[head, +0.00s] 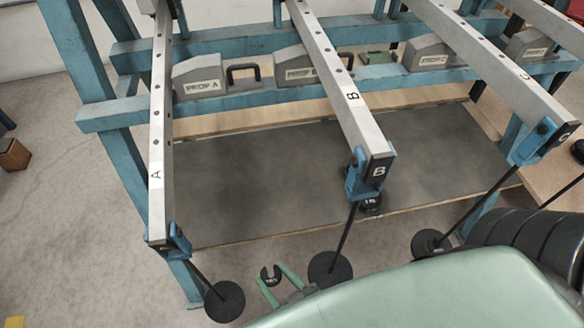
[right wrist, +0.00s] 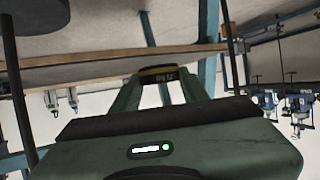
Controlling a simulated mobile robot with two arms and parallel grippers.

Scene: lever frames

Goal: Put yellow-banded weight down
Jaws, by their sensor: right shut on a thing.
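My right gripper (head: 269,273) shows its two green fingers near the bottom of the head view. It is shut on a small dark slotted weight (head: 271,277), held between the fingertips. In the right wrist view the weight (right wrist: 157,73) is seen edge-on between the fingertips, with a yellow band and small marking. It is held between the disc of hanger A (head: 225,301) and the disc of hanger B (head: 330,268), apart from both in the picture. My left gripper is not in view.
Grey beams A (head: 157,150), B (head: 352,97) and C (head: 525,77) reach forward from a blue frame (head: 95,90). Large black discs (head: 530,237) stand at right. A grey mat (head: 330,175) lies bare under the beams.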

